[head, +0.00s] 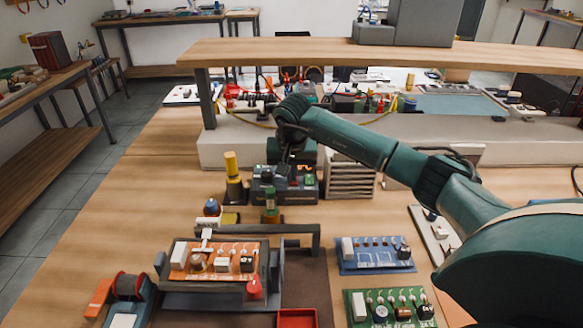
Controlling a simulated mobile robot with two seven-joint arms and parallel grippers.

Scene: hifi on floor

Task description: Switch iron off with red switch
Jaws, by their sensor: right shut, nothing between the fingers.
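The soldering station (285,190) is a dark box with small lit parts on its front, standing on the bench beyond the circuit boards. The iron (231,163) has a yellow handle and stands upright in its holder (236,191), just left of the station. My right gripper (287,158) reaches in from the right and points down at the top of the station. It is shut and empty; I cannot tell whether it touches the station. The red switch is too small or hidden by the gripper to make out clearly. My left gripper is not in view.
An orange board (215,259) sits in a grey holder in front of the station. A blue board (375,254) and a green board (391,308) lie to the right. A solder spool (128,285) stands front left. A wooden shelf (300,52) spans the bench behind.

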